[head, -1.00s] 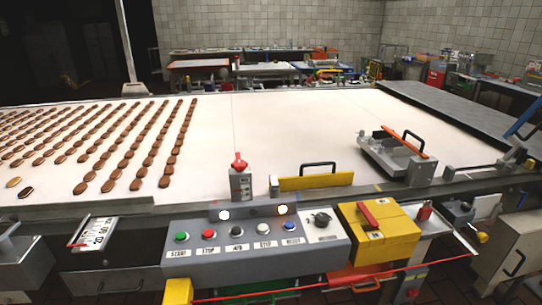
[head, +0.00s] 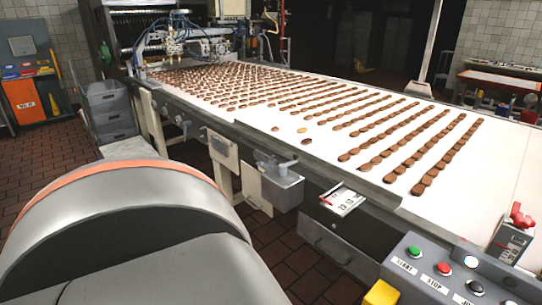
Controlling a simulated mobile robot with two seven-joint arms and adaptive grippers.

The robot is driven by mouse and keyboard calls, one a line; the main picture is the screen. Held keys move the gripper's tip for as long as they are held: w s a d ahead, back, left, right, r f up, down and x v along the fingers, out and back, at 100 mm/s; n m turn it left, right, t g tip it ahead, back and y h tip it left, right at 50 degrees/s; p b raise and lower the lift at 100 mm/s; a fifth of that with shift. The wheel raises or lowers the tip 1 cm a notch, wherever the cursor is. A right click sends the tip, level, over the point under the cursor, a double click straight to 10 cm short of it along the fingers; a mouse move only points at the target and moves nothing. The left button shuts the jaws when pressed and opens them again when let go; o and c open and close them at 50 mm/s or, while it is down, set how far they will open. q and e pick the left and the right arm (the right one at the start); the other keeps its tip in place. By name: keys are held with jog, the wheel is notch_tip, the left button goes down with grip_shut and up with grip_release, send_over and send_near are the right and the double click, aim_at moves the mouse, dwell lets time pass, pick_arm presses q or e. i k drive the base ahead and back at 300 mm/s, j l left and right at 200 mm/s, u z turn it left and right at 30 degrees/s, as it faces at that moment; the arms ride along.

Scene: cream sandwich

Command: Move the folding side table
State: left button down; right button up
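I cannot pick out the folding side table for sure. A pale flat surface (head: 130,148) stands at the left beside the conveyor, partly hidden behind my own grey arm link with an orange band. I cannot tell whether it is that table. Neither of my grippers is in view; the arm link fills the lower left.
The long white conveyor (head: 510,160) carries rows of brown biscuits. A control panel (head: 410,266) sticks out at its lower right. Stacked grey crates (head: 112,108) and an orange cabinet (head: 35,98) stand at the left. Brown tiled floor (head: 50,165) is open between them.

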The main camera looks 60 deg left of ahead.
aim_at(251, 177)
jog(key=u, duration=2.1)
jog(key=i+j+z, duration=0.1)
jog(key=i+j, duration=0.15)
jog(key=i+j+z, duration=0.15)
jog(key=j, duration=0.25)
jog(key=i+j+z, duration=0.1)
jog(key=i+j, duration=0.25)
jog(key=i+j+z, duration=0.15)
jog(key=j, duration=0.25)
jog(key=i, duration=0.05)
